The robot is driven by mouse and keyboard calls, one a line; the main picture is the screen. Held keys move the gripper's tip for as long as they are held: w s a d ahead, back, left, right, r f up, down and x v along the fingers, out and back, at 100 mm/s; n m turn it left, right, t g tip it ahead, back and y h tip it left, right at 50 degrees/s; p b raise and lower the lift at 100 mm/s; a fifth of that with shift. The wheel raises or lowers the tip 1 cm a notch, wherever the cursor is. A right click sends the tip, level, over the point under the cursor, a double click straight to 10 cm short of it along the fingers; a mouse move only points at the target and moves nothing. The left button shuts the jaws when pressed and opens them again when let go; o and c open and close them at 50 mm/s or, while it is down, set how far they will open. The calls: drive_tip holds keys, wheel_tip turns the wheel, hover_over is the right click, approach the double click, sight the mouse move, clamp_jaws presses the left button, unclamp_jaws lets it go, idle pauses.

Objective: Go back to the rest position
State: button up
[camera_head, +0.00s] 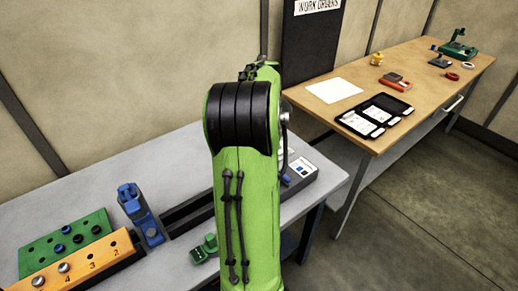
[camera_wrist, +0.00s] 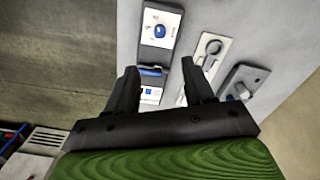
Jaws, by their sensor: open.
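My gripper (camera_wrist: 159,67) shows in the wrist view with its two black fingers spread apart and nothing between them. Beyond the fingers is a grey panel with a blue round button (camera_wrist: 160,31) on its white face. Its contact with anything cannot be seen. In the head view my green arm rises through the middle of the picture, and the gripper is hidden behind it. The grey table (camera_head: 90,187) under the arm holds the jig parts.
An orange numbered block (camera_head: 75,262), a green block (camera_head: 45,245) and a blue clamp-like device (camera_head: 139,212) stand left of my arm. A wooden bench (camera_head: 410,75) with a black tray (camera_head: 374,116) is at the right. Floor right of the table is clear.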

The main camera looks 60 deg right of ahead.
idle(0.3)
drive_tip(key=w+a+r+n+t, duration=0.1)
drive_tip(key=w+a+r+n, duration=0.2)
drive_tip(key=a, duration=0.4)
drive_tip(key=w+a+r+n+t, duration=0.1)
drive_tip(key=w+a+r+n, duration=0.15)
drive_tip(key=a, duration=0.45)
drive_tip(key=w+a+r+n+t, duration=0.15)
drive_tip(key=a+n, duration=0.25)
drive_tip(key=a, duration=0.4)
drive_tip(key=s+a+n+t, duration=0.1)
drive_tip(key=s+a+n, duration=0.3)
drive_tip(key=a, duration=0.3)
drive_tip(key=s+a+n+t, duration=0.1)
drive_tip(key=s+a+n, duration=0.2)
drive_tip(key=a+n, duration=0.2)
drive_tip(key=a, duration=0.2)
drive_tip(key=shift+s+a+f, duration=0.35)
